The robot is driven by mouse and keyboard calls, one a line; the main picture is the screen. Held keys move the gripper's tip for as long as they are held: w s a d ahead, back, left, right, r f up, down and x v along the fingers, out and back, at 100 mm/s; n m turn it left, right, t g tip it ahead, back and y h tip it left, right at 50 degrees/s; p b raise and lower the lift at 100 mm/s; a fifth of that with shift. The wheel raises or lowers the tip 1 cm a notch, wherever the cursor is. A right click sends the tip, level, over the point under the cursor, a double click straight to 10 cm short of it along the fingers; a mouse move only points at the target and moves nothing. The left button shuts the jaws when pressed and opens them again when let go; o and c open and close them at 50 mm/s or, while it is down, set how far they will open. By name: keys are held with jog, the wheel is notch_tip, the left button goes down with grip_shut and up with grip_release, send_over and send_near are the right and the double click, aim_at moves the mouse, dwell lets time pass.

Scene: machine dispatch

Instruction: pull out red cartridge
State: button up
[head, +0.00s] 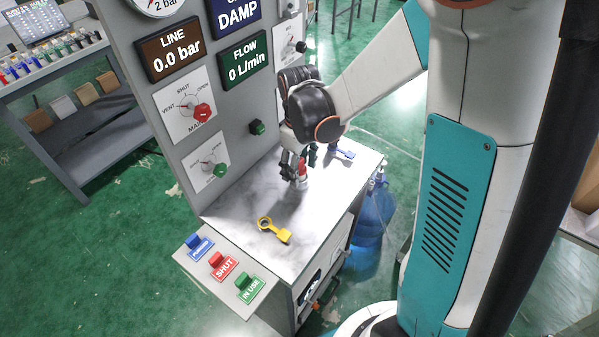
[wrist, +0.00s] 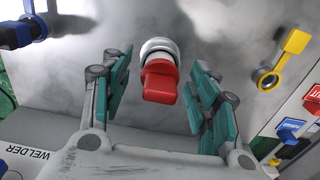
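The red cartridge (wrist: 160,82) stands between my fingers in the wrist view, with a white and silver collar (wrist: 159,47) at its far end. In the head view the red cartridge (head: 302,168) is a small red patch by the fingers, above the grey marbled top. My gripper (wrist: 161,78) is open, with one teal-padded finger on each side of the cartridge and a gap on both sides. My gripper (head: 296,165) in the head view points down close to the worktop and partly hides the cartridge. Whether the collar is fixed to the top I cannot tell.
The panel (head: 170,70) with dials rises at the left. Blue, red and green tags (head: 222,266) sit on a front ledge.

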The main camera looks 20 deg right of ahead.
grip_shut()
jog(key=shift+r, duration=0.15)
jog(key=shift+r+p, duration=2.65)
jog(key=shift+r, duration=1)
